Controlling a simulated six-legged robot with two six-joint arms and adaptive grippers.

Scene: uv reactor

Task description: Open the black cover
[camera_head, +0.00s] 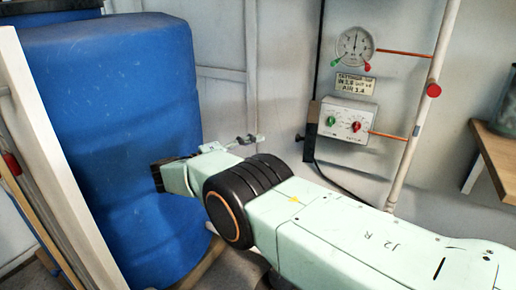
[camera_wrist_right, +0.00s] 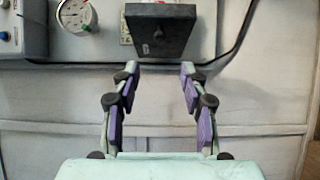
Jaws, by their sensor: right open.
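A black box-shaped cover (camera_wrist_right: 160,28) is on the wall at the top middle of the right wrist view, with a small light mark on its face. My right gripper (camera_wrist_right: 160,69) is open and empty, its purple-padded fingers spread below the cover's lower edge in that view. No contact with the cover shows. In the head view the right gripper (camera_head: 245,141) is partly hidden behind my arm's wrist. A narrow dark piece (camera_head: 311,127) shows beside the control box there; I cannot tell if it is the cover. My left gripper is not in view.
A white control box (camera_head: 344,121) with knobs and a round gauge (camera_head: 355,46) are on the wall, near a vertical pipe (camera_head: 421,115). A black cable (camera_wrist_right: 237,45) runs past the cover. A large blue barrel (camera_head: 115,140) stands at left, and a wooden shelf (camera_head: 497,158) at right.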

